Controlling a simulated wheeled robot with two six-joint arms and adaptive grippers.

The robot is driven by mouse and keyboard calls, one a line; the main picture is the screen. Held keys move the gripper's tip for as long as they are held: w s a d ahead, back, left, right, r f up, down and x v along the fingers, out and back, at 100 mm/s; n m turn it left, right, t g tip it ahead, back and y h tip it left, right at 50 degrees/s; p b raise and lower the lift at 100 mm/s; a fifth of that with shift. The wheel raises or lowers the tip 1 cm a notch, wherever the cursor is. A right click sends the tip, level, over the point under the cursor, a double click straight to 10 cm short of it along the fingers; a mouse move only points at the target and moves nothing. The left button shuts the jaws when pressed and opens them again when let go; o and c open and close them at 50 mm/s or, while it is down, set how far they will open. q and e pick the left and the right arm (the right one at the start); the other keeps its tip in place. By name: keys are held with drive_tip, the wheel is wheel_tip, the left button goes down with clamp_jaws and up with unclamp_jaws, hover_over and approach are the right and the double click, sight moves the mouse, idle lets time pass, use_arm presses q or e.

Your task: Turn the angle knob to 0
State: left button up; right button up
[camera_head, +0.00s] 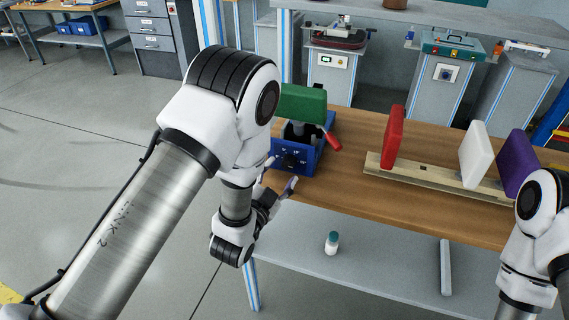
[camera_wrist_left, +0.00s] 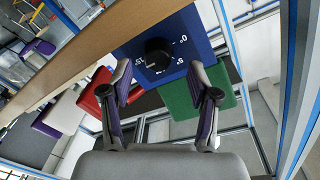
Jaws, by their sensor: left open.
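The black angle knob (camera_wrist_left: 158,54) sits on the front of a blue box (camera_head: 311,160) at the left end of the wooden table. White marks surround the knob, with a 0 readable beside it in the left wrist view; I cannot tell where the knob points. My left gripper (camera_head: 281,173) is open in front of the box. In the left wrist view, the fingers of the gripper (camera_wrist_left: 160,78) are spread wide, one to each side below the knob, apparently apart from it. Nothing is between them. My right arm shows at the right edge, but its gripper is out of frame.
A green pad (camera_head: 302,104) stands above the box, and a red-handled lever (camera_head: 332,139) sticks out to its right. Red (camera_head: 393,137), white (camera_head: 475,155) and purple (camera_head: 515,163) pads stand on a wooden rack. A small bottle (camera_head: 332,243) stands on the lower shelf.

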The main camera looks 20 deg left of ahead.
sight(286, 166)
use_arm(q)
drive_tip(key=w, duration=0.3)
drive_tip(key=shift+w+d, duration=0.1)
drive_tip(key=shift+d, duration=0.15)
clamp_jaws()
